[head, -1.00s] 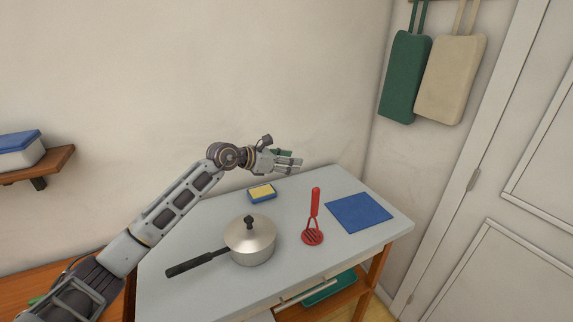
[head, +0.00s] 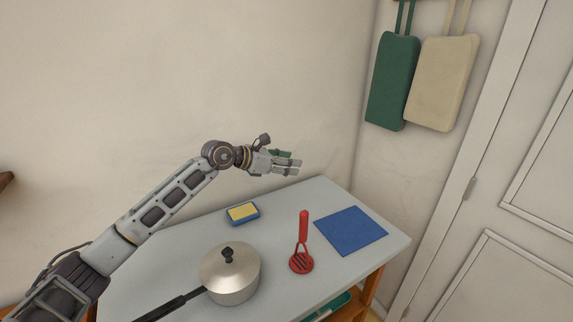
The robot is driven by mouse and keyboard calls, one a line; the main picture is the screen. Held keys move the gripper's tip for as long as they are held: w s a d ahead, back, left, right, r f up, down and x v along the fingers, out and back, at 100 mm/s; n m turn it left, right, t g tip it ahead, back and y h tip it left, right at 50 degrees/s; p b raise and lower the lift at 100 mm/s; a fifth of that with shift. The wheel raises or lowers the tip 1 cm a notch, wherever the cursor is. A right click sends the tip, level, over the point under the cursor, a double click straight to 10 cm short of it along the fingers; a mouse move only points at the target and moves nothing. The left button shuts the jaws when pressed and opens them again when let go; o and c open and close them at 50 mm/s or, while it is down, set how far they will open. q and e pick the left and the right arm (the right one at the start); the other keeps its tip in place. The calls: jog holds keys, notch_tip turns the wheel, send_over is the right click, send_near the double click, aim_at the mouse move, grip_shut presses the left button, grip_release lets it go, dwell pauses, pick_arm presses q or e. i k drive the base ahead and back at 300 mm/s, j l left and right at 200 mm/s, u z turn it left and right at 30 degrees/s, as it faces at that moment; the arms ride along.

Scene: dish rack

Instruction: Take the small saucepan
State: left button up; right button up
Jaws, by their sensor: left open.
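The small saucepan (head: 232,287) is silver with a lid, a black knob and a long black handle (head: 170,306). It stands on the light grey table, and its handle points to the lower left, running out at the bottom of the head view. My left gripper (head: 297,166) is open and empty. It is up near the wall, behind and above the saucepan, well apart from it. My right gripper does not show.
On the table (head: 275,220) a yellow and blue sponge (head: 242,213) lies behind the saucepan. A red masher (head: 302,250) stands right of it, beside a blue mat (head: 351,231). A green bag (head: 392,85) and a beige bag (head: 443,85) hang at the right.

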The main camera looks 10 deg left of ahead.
aim_at(238, 298)
jog(key=k+l, duration=0.35)
jog(key=l, duration=0.15)
jog(key=k+l, duration=0.75)
jog(key=l, duration=0.3)
